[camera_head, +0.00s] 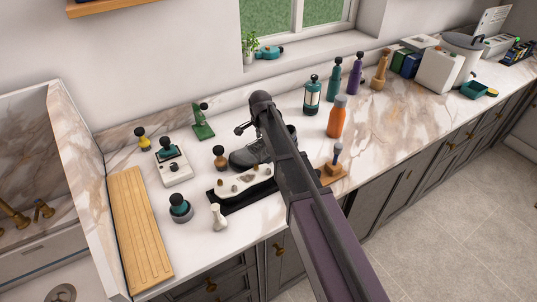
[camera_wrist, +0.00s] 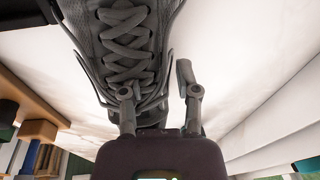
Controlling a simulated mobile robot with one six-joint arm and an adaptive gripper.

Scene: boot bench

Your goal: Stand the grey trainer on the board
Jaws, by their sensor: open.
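The grey trainer (camera_head: 246,158) stands on the marble counter, partly hidden behind my arm in the head view. In the wrist view the trainer (camera_wrist: 120,40) fills the upper left, with its laces facing the camera. My gripper (camera_wrist: 155,88) is open close to the trainer. Its left finger overlaps the shoe in the picture, and its right finger shows just right of the shoe against the pale counter; I cannot tell whether either touches. The grooved wooden board (camera_head: 142,232) lies bare at the counter's left end.
A black tray (camera_head: 230,207) with a pale, stone-topped piece lies in front of the trainer. Several small items, including a grey-white box (camera_head: 174,174) and a dark pot (camera_head: 180,208), stand between board and trainer.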

